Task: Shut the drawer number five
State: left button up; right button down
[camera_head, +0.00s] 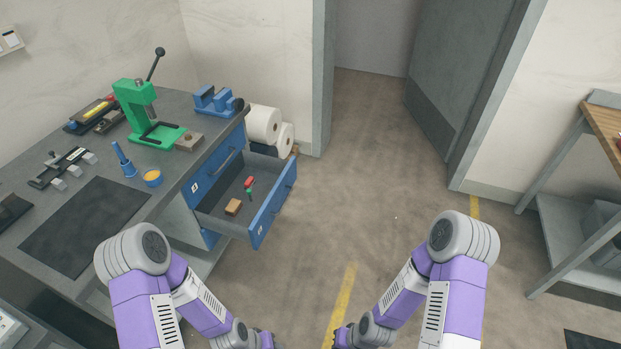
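A drawer (272,207) stands pulled out of the blue and grey workbench cabinet on the left. Its blue front faces right, and its number is too small to read. Inside its grey tray lie a tan block (233,207), a red piece (249,182) and a small green piece (249,192). Above it, the top drawer (205,178) is shut and has a small white label. My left gripper (266,341) and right gripper (340,338) are at the bottom edge, mostly cut off, apart from the open drawer. I cannot tell whether they are open.
The workbench top (165,195) holds a green press (145,115), a blue fixture (215,101), a dark mat (85,225) and small tools. White rolls (264,123) stand behind the drawer. The floor right of it is clear to an open doorway. Another table (606,119) is at right.

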aim_at(274, 177)
jog(key=z, duration=0.3)
jog(key=i, duration=1.5)
jog(key=u, duration=0.75)
